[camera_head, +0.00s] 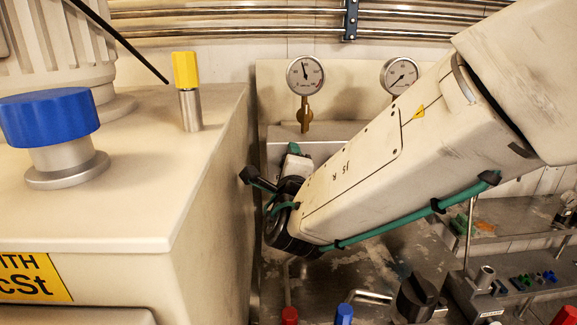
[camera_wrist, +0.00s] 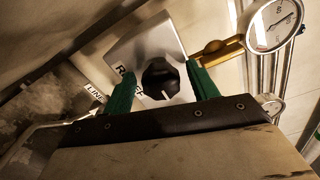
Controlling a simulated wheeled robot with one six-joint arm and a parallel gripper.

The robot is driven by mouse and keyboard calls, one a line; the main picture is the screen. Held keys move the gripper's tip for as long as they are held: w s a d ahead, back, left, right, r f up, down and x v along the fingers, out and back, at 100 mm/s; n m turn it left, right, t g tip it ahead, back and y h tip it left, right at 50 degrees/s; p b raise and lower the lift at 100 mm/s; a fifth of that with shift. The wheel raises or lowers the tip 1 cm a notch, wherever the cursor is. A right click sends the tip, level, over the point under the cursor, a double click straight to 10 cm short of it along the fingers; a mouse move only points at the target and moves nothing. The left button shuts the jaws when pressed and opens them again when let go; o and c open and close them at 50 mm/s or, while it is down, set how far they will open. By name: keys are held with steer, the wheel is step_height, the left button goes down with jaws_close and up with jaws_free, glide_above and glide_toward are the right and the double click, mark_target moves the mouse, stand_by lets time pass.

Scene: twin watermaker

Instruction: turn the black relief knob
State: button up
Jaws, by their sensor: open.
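The black relief knob (camera_wrist: 160,78) shows in the wrist view on a pale metal plate, with a white mark near its lower edge. A label beside it is partly hidden by a green finger; "R" and "F" can be read. My gripper (camera_wrist: 161,70) is open, with one green finger on each side of the knob. Gaps show between the fingers and the knob; I cannot tell the depth between them. In the head view, my gripper (camera_head: 294,150) shows only as a green tip behind my arm, pointing at the back panel. The relief knob is hidden there.
Two gauges (camera_head: 305,75) (camera_head: 398,75) stand above the panel; one gauge (camera_wrist: 272,25) with its brass stem is close to the right finger. A tall beige housing (camera_head: 215,165) stands left of my arm. Another black knob (camera_head: 418,298) sits lower right, near red and blue caps.

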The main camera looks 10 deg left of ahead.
steer(key=v, duration=0.7)
steer(key=shift+s, duration=0.4)
